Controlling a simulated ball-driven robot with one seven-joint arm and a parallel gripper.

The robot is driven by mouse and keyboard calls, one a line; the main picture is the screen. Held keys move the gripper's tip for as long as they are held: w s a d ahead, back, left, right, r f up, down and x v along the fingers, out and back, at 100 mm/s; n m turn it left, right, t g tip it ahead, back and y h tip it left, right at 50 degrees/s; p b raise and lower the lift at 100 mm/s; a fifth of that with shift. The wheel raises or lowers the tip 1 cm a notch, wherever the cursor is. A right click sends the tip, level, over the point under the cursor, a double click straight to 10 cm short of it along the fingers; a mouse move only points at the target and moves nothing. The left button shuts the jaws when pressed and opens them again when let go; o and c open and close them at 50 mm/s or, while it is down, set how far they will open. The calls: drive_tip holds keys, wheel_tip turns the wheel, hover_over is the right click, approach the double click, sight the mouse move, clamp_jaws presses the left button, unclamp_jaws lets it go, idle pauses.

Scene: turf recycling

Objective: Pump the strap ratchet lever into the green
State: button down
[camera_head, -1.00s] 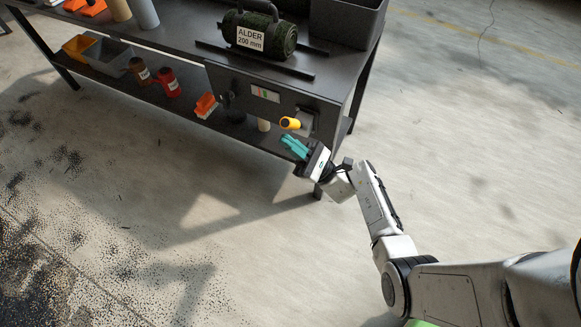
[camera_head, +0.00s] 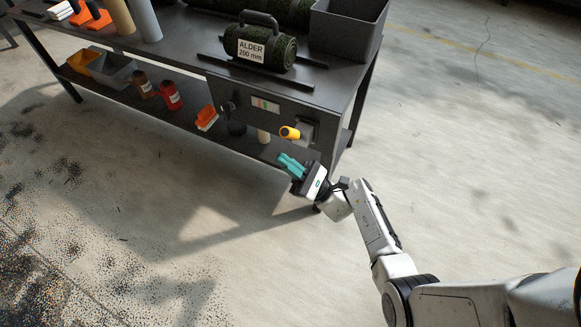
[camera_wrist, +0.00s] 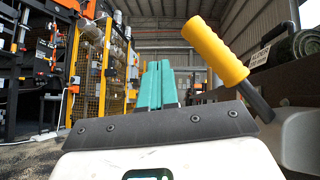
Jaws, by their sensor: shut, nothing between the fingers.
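The ratchet lever has a yellow grip (camera_head: 290,133) and sticks out from a grey housing (camera_head: 306,130) on the dark front panel of the bench. In the wrist view the yellow grip (camera_wrist: 214,50) leans up and left on a dark shaft, to the right of my fingers. A small gauge (camera_head: 265,104) with a green patch is on the same panel; its pointer is too small to read. My gripper (camera_head: 289,164) has teal fingers, shut and empty, below the lever and apart from it. The fingers also show in the wrist view (camera_wrist: 157,84).
A green turf roll (camera_head: 262,47) labelled ALDER 200 mm lies on the bench top (camera_head: 200,50) by a grey bin (camera_head: 347,28). The lower shelf holds a red bottle (camera_head: 170,95) and an orange brush (camera_head: 206,117). The floor in front is clear.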

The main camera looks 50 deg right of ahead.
drive_tip(key=s+a+f+p, duration=0.1)
drive_tip(key=s+a+f, duration=0.2)
drive_tip(key=s+f, duration=0.2)
drive_tip(key=s, duration=0.3)
drive_tip(key=shift+s+a+f, duration=0.15)
drive_tip(key=shift+s+a, duration=0.2)
